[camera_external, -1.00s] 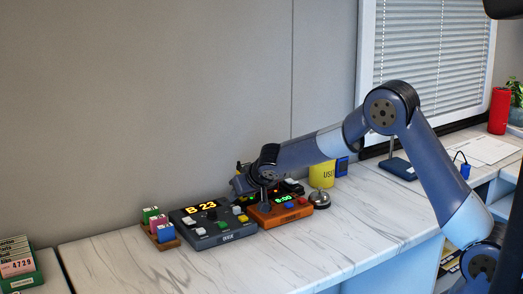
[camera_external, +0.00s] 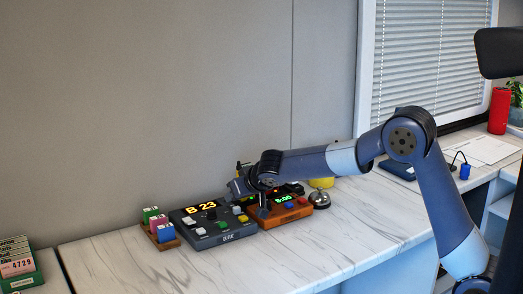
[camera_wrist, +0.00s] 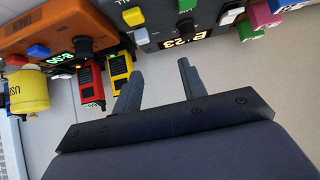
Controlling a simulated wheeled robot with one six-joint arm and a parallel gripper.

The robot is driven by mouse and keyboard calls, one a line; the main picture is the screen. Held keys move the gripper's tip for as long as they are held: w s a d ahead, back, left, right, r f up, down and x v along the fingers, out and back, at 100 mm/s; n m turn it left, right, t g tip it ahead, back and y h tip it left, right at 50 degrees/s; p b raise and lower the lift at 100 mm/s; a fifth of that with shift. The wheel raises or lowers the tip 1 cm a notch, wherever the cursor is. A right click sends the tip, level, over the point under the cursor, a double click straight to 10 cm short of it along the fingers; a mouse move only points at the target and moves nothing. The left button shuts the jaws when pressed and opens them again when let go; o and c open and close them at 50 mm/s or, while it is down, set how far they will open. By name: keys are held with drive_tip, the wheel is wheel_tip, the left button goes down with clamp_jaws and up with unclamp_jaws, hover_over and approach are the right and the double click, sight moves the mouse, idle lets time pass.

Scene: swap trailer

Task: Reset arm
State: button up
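My arm reaches from the right over the counter. My gripper (camera_external: 238,186) is above and behind the dark console (camera_external: 222,238) with the "B 23" display, partly hidden by my wrist. In the wrist view my gripper (camera_wrist: 158,78) has its two fingers apart with nothing between them. The wrist view looks out upside down over the console (camera_wrist: 160,14), the orange box (camera_wrist: 62,20) with a green display, and a red radio (camera_wrist: 91,84) and yellow radio (camera_wrist: 119,70) just left of the fingers.
The orange box (camera_external: 283,214) stands right of the console, with a silver bell (camera_external: 319,199) beside it. A wooden rack (camera_external: 161,240) with coloured blocks stands left. The front of the counter (camera_external: 330,235) is clear.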

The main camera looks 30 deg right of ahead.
drive_tip(key=shift+a+f+b, duration=0.25)
drive_tip(key=shift+a+b, duration=0.2)
drive_tip(key=shift+b, duration=0.8)
drive_tip(key=shift+d+r+p, duration=0.15)
drive_tip(key=shift+r+p, duration=0.05)
drive_tip(key=shift+p, duration=0.45)
drive_tip(key=p, duration=0.3)
drive_tip(key=d+r+p, duration=0.1)
drive_tip(key=p, duration=0.2)
drive_tip(key=d+g+p, duration=0.1)
drive_tip(key=p, duration=0.2)
drive_tip(key=shift+s+d+r, duration=0.2)
drive_tip(key=shift+s+d, duration=0.05)
drive_tip(key=shift+a+f+b, duration=0.1)
drive_tip(key=shift+f+b, duration=0.2)
drive_tip(key=shift+b, duration=0.35)
